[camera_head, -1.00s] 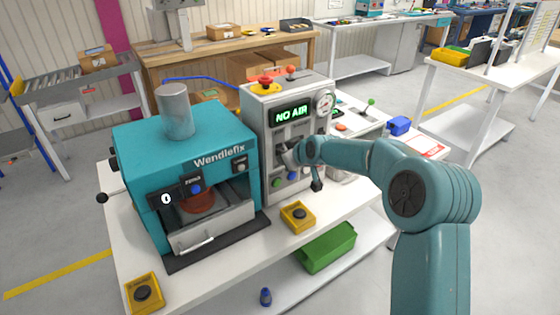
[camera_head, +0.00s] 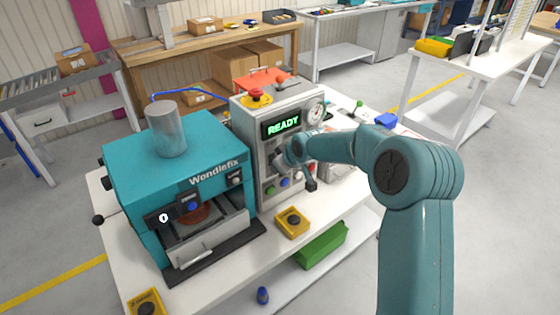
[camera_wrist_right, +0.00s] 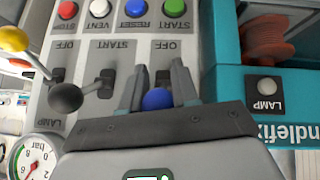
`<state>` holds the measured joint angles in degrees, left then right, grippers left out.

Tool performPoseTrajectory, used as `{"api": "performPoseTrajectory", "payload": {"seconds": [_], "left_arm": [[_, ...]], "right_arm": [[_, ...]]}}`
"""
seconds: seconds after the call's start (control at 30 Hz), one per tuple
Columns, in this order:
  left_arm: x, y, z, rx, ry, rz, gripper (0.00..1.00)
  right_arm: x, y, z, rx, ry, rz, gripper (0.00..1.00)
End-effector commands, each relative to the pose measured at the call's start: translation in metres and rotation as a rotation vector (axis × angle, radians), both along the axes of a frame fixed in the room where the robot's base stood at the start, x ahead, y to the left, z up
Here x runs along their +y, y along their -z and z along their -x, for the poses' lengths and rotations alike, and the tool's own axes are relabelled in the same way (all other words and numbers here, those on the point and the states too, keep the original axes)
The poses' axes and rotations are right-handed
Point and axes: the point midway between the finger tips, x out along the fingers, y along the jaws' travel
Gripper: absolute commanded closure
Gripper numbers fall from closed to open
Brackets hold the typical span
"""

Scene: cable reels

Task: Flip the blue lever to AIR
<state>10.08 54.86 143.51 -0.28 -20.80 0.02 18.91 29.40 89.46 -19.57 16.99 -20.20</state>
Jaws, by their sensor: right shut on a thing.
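The grey control panel (camera_head: 277,98) stands beside the teal press, and its display (camera_head: 283,124) reads READY. My right gripper (camera_head: 291,152) is at the panel front, below the display. In the right wrist view the blue lever's round knob (camera_wrist_right: 157,99) sits between the two fingers of my right gripper (camera_wrist_right: 157,88), which is shut on it. An OFF label (camera_wrist_right: 166,50) shows on one side of the lever, and the knob lies away from it. The label on the other side is hidden by the gripper. My left gripper is not in view.
A black-knobbed lever (camera_wrist_right: 66,97) and a yellow-knobbed lever (camera_wrist_right: 14,40) stick out close beside my right gripper. STOP, VENT, RESET and START buttons line the panel. The teal press (camera_head: 180,150) stands left of it. A pressure gauge (camera_head: 316,111) is at the panel's upper right.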

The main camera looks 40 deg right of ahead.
Motion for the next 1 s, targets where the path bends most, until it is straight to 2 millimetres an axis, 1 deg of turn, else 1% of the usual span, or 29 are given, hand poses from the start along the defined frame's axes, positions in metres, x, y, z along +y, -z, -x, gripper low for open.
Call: {"api": "performPoseTrajectory", "payload": {"seconds": [0.03, 0.53, 0.57, 0.6, 0.63, 0.87, 1.0], "left_arm": [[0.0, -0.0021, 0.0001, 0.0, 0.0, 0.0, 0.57], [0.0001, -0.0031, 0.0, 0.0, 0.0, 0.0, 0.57], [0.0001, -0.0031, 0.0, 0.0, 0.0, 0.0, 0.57], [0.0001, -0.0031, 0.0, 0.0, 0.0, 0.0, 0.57], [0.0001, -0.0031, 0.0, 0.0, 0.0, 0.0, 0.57], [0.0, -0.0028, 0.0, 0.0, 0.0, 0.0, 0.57], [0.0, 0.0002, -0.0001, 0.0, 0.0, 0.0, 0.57]], "right_arm": [[-0.0003, -0.0063, -0.0027, -0.011, 0.0, 0.004, 1.0], [-0.0006, -0.0076, -0.0065, -0.009, 0.002, 0.005, 1.0], [-0.0007, -0.0076, -0.0066, -0.009, 0.001, 0.006, 0.64], [-0.0007, -0.0075, -0.0065, -0.008, 0.002, 0.006, 0.51], [-0.0007, -0.0071, -0.0062, -0.007, 0.002, 0.006, 0.49], [-0.0005, -0.0041, -0.0049, -0.001, 0.002, 0.004, 0.49], [-0.0004, -0.0085, -0.0005, 0.0, 0.002, 0.004, 0.49]]}}
